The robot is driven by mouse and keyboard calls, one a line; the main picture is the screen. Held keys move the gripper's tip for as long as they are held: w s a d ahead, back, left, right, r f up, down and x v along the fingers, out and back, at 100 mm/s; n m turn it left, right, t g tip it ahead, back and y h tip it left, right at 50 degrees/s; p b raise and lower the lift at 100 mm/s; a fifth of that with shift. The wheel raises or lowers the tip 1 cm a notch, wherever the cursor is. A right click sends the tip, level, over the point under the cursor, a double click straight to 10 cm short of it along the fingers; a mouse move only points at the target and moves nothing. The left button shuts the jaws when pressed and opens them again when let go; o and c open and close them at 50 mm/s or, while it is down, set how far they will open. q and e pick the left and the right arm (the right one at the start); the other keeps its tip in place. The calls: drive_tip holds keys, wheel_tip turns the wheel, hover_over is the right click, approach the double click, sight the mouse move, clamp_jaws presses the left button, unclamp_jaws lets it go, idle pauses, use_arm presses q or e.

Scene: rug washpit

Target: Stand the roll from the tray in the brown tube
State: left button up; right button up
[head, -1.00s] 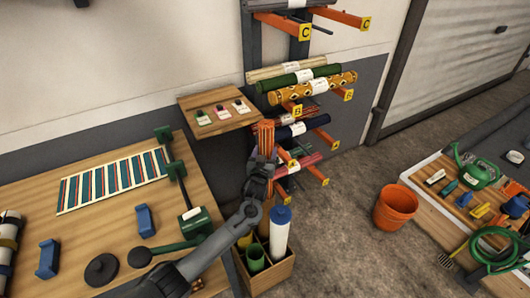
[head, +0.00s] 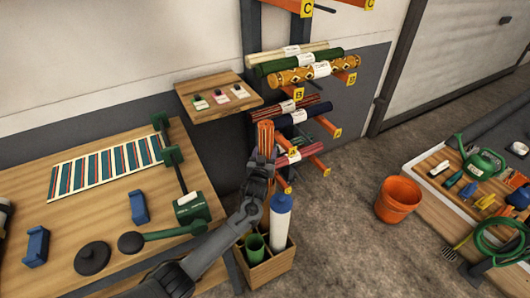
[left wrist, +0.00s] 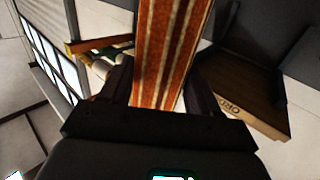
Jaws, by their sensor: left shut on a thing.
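My left gripper (head: 262,161) is shut on a roll (head: 265,136) with orange, brown and pale stripes. The roll stands roughly upright out of the jaws, above and behind the wooden box. In the left wrist view the same striped roll (left wrist: 168,50) rises between the dark fingers. The wooden box (head: 266,272) on the floor holds a green tube (head: 255,247) and a white roll with a blue top (head: 280,222). My right gripper is out of view.
A workbench (head: 100,235) with a striped rug (head: 105,167) is at left. A rack of rolls (head: 300,70) and a small wooden shelf (head: 215,108) stand behind my gripper. An orange bucket (head: 398,198) stands on the floor at right, with open floor between it and the box.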

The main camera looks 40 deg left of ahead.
use_arm(q)
wheel_tip(320, 180, down, 13)
drive_tip(key=b, duration=1)
idle(0.3)
idle(0.5)
drive_tip(key=o, duration=1.5)
drive_tip(key=shift+w, duration=0.1)
drive_tip(key=shift+o, duration=0.2)
drive_tip(key=p+v, duration=0.4)
drive_tip(key=v, duration=0.7)
drive_tip(key=shift+f, duration=0.1)
